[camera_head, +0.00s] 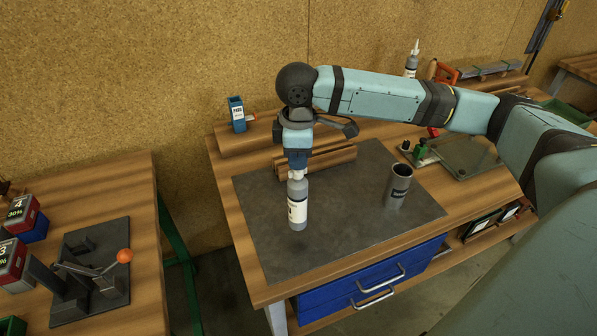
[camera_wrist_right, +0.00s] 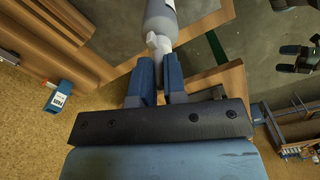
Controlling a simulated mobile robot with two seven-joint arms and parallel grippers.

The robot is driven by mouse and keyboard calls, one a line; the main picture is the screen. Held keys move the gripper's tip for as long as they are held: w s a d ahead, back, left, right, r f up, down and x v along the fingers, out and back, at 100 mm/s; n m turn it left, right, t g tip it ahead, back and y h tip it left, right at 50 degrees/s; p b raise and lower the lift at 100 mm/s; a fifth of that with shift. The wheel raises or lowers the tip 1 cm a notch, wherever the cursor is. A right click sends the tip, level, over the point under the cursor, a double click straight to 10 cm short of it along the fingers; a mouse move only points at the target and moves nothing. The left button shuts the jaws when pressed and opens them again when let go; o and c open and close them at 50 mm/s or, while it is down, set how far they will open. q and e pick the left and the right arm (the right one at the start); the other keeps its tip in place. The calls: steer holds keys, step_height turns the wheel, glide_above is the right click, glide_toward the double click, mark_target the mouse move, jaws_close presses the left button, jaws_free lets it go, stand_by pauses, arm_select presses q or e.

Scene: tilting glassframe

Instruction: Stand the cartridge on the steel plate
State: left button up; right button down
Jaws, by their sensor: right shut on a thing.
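The cartridge (camera_head: 298,208) is a grey cylinder with a white label and a pale nozzle on top. It is roughly upright over the left part of the dark grey steel plate (camera_head: 330,240). My right gripper (camera_head: 297,170) is above it, shut on the nozzle. In the right wrist view the blue fingers (camera_wrist_right: 159,80) pinch the nozzle, and the cartridge body (camera_wrist_right: 162,20) runs out of the top edge. I cannot tell whether its base touches the plate. My left gripper is not in view.
A grey cup (camera_head: 398,186) stands on the plate's right part. Wooden strips (camera_head: 325,160) lie behind the gripper. A blue box (camera_head: 237,113) and another cartridge (camera_head: 411,62) stand at the back. A glass frame (camera_head: 466,157) lies right. The plate's front is clear.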

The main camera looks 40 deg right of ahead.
mark_target(298, 175)
steer(key=shift+f, duration=2.35)
steer(key=c, duration=1.2)
jaws_free()
steer(key=shift+f, duration=0.1)
step_height(298, 175, up, 12)
steer(key=shift+r, duration=0.15)
